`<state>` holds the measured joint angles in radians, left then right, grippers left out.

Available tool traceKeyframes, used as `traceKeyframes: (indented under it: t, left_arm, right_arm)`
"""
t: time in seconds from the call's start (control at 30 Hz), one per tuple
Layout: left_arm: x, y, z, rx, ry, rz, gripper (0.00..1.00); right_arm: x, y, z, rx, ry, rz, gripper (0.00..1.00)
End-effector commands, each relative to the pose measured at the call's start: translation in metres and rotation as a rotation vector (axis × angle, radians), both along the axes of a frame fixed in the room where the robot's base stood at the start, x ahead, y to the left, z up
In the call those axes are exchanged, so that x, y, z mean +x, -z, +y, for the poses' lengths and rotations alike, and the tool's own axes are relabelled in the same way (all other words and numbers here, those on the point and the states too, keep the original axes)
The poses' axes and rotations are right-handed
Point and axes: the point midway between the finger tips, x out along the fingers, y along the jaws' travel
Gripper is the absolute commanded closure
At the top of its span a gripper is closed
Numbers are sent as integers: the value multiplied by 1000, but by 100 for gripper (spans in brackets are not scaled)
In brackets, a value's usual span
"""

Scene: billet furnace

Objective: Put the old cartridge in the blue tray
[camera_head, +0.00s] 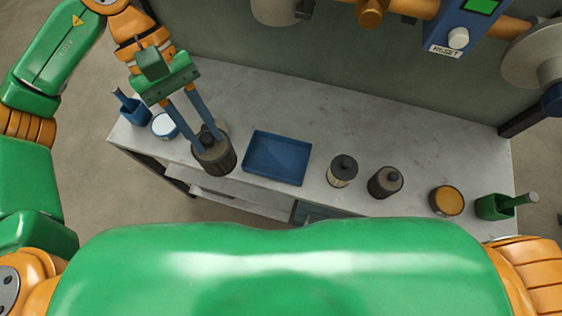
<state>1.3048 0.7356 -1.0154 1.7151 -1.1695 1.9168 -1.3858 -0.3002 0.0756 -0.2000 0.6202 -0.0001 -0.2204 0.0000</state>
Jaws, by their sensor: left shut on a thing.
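My left gripper (193,118) comes in from the upper left and points down. Its two long blue fingers are shut on the old cartridge (217,160), a dark brown, soiled-looking cylinder with a knob on top. The cartridge looks larger than the similar ones and seems held above the bench, just left of the blue tray (277,180). The tray is shallow, rectangular and empty, and lies on the pale bench. My right gripper is not in view.
On the bench (315,125) right of the tray stand a dark cartridge with a pale band (343,172), a brown cartridge (385,183), an orange-topped tin (447,201) and a green holder (495,207). A white-topped tin (164,125) and blue holder (132,110) stand left. Pipework with a reset box (465,30) hangs behind.

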Motion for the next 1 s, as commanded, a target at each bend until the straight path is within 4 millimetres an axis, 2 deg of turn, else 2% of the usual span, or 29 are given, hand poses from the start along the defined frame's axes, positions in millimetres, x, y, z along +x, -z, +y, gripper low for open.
traceKeyframes:
  t: [0.03, 0.27, 0.4, 0.53, 0.63, 0.77, 1.0]
  left_arm:
    - [-1, 10, -1, -2, -60, 0, 100]
    - [-6, 28, -5, -3, -475, -5, 100]
    - [-8, 43, -4, -2, -840, -10, 100]
    - [-9, 49, -1, -4, -1155, -11, 100]
    - [-9, 50, 0, -5, -1301, -11, 100]
    - [-5, 51, -5, -1, -1378, -4, 100]
    - [35, 80, -68, 3, -1379, 8, 100]
  right_arm:
    - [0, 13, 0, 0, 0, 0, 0]
    - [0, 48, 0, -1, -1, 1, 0]
    - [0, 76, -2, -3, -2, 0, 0]
    - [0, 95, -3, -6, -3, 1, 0]
    - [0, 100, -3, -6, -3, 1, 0]
    - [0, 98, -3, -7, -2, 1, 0]
    - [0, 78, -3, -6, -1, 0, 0]
